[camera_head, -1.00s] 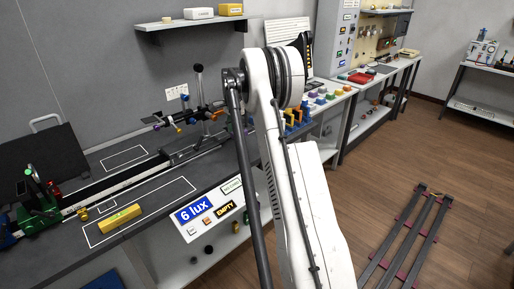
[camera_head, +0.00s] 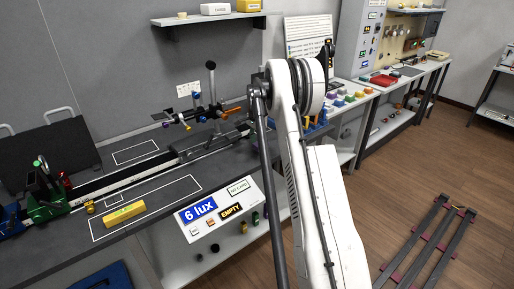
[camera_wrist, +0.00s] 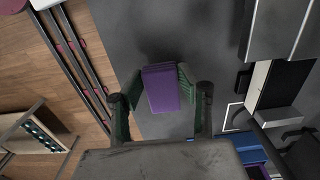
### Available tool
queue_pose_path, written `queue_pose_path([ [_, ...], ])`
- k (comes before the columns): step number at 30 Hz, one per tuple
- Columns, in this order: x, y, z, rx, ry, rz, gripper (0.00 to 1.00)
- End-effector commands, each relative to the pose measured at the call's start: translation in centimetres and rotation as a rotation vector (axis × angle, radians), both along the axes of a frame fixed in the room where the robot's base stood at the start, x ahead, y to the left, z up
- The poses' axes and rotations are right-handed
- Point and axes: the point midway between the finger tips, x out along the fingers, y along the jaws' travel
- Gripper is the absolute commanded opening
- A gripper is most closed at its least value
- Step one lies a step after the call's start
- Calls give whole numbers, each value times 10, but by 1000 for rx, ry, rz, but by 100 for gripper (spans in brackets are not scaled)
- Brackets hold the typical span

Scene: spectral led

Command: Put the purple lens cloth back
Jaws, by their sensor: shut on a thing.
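The purple lens cloth (camera_wrist: 162,92) is a folded, block-like purple piece in the middle of the wrist view. My gripper (camera_wrist: 160,80) is shut on it, with a green-padded finger on each side. Below it is a dark grey surface (camera_wrist: 205,50); I cannot tell whether the cloth touches it. In the head view my white arm fills the centre, and neither my gripper nor the held cloth can be made out there.
The head view shows the dark bench with an optical rail (camera_head: 130,177), a yellow block (camera_head: 124,214), a light meter panel (camera_head: 222,210) and a holder on a post (camera_head: 212,95). A wall shelf (camera_head: 207,18) is above. A dark rack (camera_head: 432,243) lies on the floor.

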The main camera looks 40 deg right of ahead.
Motion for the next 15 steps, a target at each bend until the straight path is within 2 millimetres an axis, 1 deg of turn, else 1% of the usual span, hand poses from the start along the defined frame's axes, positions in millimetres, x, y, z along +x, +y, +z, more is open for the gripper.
queue_pose_path([
  [1, 0, 0, -8, 0, 0, 0, 5],
  [4, 0, 0, -18, 0, 0, 0, 5],
  [11, 0, 0, -19, 0, 0, 0, 5],
  [15, 0, 0, -23, 0, 0, 0, 5],
])
